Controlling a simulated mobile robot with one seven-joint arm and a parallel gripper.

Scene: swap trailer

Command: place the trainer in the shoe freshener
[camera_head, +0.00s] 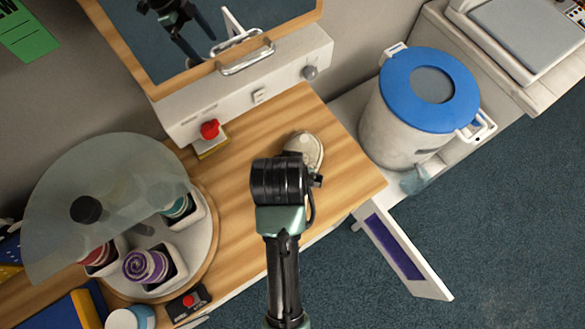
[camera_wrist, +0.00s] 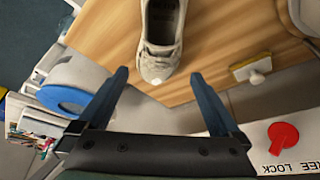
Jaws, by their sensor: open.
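The trainer (camera_head: 308,150) is pale, with a dark inside. It lies on the wooden counter, partly hidden by my arm in the head view. In the wrist view the trainer (camera_wrist: 161,38) lies beyond my gripper, one end towards me. My gripper (camera_wrist: 159,76) is open and empty, its two dark fingers spread to either side of that near end. The fingers do not show in the head view. No label marks the shoe freshener. The white unit (camera_head: 290,72) at the counter's back has a metal handle, a grey knob and a red knob, but I cannot tell if it is the freshener.
A bin with a blue lid (camera_head: 398,90) stands right of the counter. A turntable with a clear cover (camera_head: 110,190) and several cups fills the left. The counter around the trainer is clear.

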